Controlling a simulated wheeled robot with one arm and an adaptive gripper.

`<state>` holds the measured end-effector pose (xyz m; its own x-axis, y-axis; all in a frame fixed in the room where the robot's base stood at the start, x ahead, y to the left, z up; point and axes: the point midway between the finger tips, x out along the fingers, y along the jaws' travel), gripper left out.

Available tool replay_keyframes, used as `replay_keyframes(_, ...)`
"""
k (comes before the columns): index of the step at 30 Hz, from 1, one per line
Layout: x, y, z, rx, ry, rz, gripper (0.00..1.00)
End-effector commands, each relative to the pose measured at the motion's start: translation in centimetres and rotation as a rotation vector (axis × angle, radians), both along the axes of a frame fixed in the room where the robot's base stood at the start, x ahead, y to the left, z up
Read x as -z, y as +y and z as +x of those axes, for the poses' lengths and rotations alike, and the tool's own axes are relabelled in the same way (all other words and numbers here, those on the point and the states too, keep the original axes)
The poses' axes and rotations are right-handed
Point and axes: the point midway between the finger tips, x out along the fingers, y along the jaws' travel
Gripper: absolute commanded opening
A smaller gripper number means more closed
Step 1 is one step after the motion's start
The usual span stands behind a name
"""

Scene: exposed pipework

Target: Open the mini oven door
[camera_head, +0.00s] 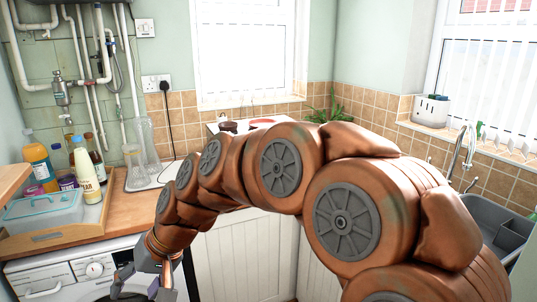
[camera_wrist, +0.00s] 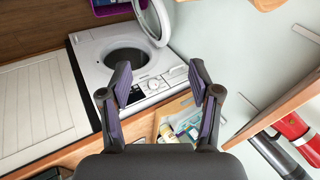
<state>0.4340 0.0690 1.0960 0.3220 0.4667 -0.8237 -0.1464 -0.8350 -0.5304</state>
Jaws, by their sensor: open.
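I cannot clearly make out a mini oven door in either view. A low white appliance (camera_head: 235,125) with dark and red items on top stands in the back corner in the head view. My arm hides most of it, so I cannot tell whether it is the oven. My gripper (camera_head: 142,284) is at the lower left of the head view, in front of the washing machine. In the wrist view my gripper (camera_wrist: 159,70) has its two fingers wide apart with nothing between them. The washing machine (camera_wrist: 90,50) lies beyond the fingers.
The washing machine's round door (camera_wrist: 153,18) stands open. A wooden tray (camera_head: 55,238) with a lidded box (camera_head: 42,212) and several bottles sits on the counter (camera_head: 132,212) above it. Glass jars (camera_head: 140,165) stand behind. A sink (camera_head: 495,222) is at right. Red objects (camera_wrist: 300,140) show at right in the wrist view.

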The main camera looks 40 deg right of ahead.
Motion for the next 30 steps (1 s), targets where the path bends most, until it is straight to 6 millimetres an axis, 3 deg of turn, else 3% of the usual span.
replay_keyframes(1, -1.2, -0.9, 3.1, 0.062, -0.042, 0.057, 0.62)
replay_keyframes(5, -4.4, -4.6, 10.4, 0.233, -0.159, 0.192, 0.62)
replay_keyframes(6, -5.3, -6.3, 12.4, 0.293, -0.191, 0.229, 0.62)
replay_keyframes(11, -8.0, -14.7, 19.0, 0.531, -0.311, 0.347, 0.62)
replay_keyframes(15, -9.0, -23.4, 22.6, 0.745, -0.395, 0.425, 0.62)
replay_keyframes(19, -8.9, -32.1, 24.2, 0.943, -0.46, 0.475, 0.62)
replay_keyframes(24, -7.7, -43.1, 23.9, 1.186, -0.528, 0.513, 0.62)
replay_keyframes(30, -6.0, -51.7, 21.9, 1.384, -0.573, 0.53, 0.62)
